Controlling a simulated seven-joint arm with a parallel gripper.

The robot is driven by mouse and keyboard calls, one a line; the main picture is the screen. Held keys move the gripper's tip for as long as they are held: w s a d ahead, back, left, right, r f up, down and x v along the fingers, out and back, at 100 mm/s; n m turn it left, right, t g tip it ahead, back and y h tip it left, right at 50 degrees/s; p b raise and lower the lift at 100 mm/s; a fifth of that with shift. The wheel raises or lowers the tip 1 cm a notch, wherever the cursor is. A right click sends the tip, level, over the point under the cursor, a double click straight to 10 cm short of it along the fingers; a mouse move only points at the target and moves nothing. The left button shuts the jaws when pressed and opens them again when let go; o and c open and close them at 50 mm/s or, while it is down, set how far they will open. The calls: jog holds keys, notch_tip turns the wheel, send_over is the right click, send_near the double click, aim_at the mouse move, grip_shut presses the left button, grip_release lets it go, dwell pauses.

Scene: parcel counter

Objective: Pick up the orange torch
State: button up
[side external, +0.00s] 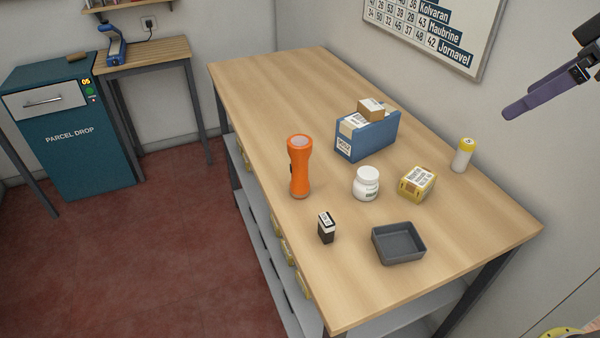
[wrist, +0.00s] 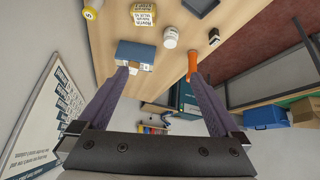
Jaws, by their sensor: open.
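The orange torch (side external: 300,168) stands upright on the wooden counter (side external: 270,82), near its left edge in the side view. It also shows in the wrist view (wrist: 192,62), partly hidden behind the right finger. My gripper (side external: 510,112) is in the upper right of the side view, above and well apart from the counter objects. In the wrist view my gripper (wrist: 158,80) has its two purple fingers wide apart with nothing between them.
A blue bin (side external: 372,138) with a small box in it stands behind the torch. A white jar (side external: 366,184), a yellow box (side external: 417,184), a yellow-capped bottle (side external: 463,155), a dark small box (side external: 326,228) and a grey tray (side external: 398,246) stand nearby. The counter's far end is clear.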

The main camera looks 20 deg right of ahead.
jog(key=w+a+r+n+y, duration=0.1)
jog(key=w+a, duration=0.2)
jog(key=w, duration=0.2)
jog(key=w+a+r+n, duration=0.1)
jog(key=w+a+r, duration=0.1)
jog(key=w, duration=0.4)
jog(key=n+g+y, duration=0.1)
jog(key=n+g, duration=0.1)
send_over(299, 140)
jog(key=s+d, duration=0.3)
jog(key=d, duration=0.2)
notch_tip(299, 140, down, 10)
jog(key=r, duration=0.1)
jog(key=shift+n+g, duration=0.4)
jog(key=shift+g, duration=0.3)
jog(key=x, duration=0.4)
jog(key=s+x, duration=0.1)
jog(key=x, duration=0.7)
jog(key=shift+s+a+f, duration=0.1)
jog(key=shift+s+a, duration=0.05)
jog(key=shift+a, duration=0.2)
jog(key=shift+x, duration=3.25)
grip_shut()
